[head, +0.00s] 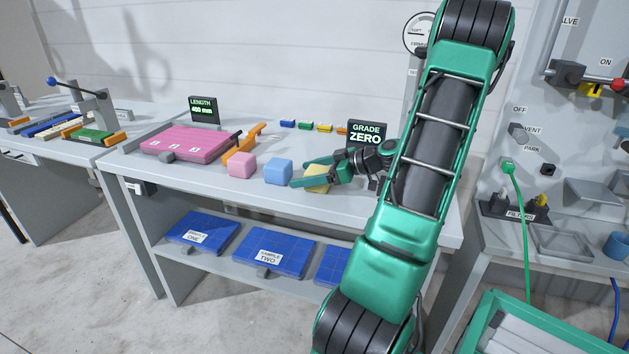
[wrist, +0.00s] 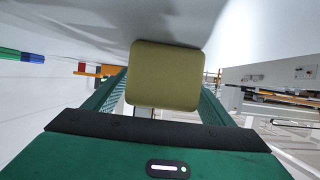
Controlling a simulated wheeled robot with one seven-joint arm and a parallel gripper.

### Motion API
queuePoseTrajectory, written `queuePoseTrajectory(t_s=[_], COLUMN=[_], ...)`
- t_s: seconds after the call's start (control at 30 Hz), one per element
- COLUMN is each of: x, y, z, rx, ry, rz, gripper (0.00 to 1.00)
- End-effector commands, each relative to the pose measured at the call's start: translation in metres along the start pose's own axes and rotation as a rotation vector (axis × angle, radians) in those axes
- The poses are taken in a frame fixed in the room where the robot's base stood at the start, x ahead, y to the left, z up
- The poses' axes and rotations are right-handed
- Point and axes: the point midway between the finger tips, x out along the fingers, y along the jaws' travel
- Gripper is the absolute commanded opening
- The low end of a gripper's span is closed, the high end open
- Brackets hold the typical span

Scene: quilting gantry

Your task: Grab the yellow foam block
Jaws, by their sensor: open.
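The yellow foam block (head: 317,178) sits on the table top near its front edge, partly hidden by my gripper in the head view. My gripper (head: 305,175) is open, low over the table, with one finger on either side of the block. In the wrist view the yellow foam block (wrist: 166,76) fills the middle between the two green fingers (wrist: 160,95). I cannot tell whether either finger touches it.
A blue block (head: 278,171) and a pink block (head: 242,165) stand in a row to the left. A pink board (head: 185,141) lies farther left. The "GRADE ZERO" sign (head: 366,134) and several small coloured bars are behind. A shelf below holds blue sample panels (head: 272,246).

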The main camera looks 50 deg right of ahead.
Motion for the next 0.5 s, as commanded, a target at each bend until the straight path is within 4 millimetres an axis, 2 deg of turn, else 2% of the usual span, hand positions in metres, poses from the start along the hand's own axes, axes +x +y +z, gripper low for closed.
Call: queuePoseTrajectory(t_s=[0.27,0.3,0.47,0.5], x=[0.0040,0.0040,0.0034,0.0031], y=[-0.0002,-0.0002,0.0005,0.0009], z=[0.0001,0.0001,0.0003,0.0004], rx=[0.000,0.000,0.000,0.000], ry=[0.000,0.000,0.000,0.000], rz=[0.000,0.000,0.000,0.001], gripper=[0.77,0.72,0.34,0.34])
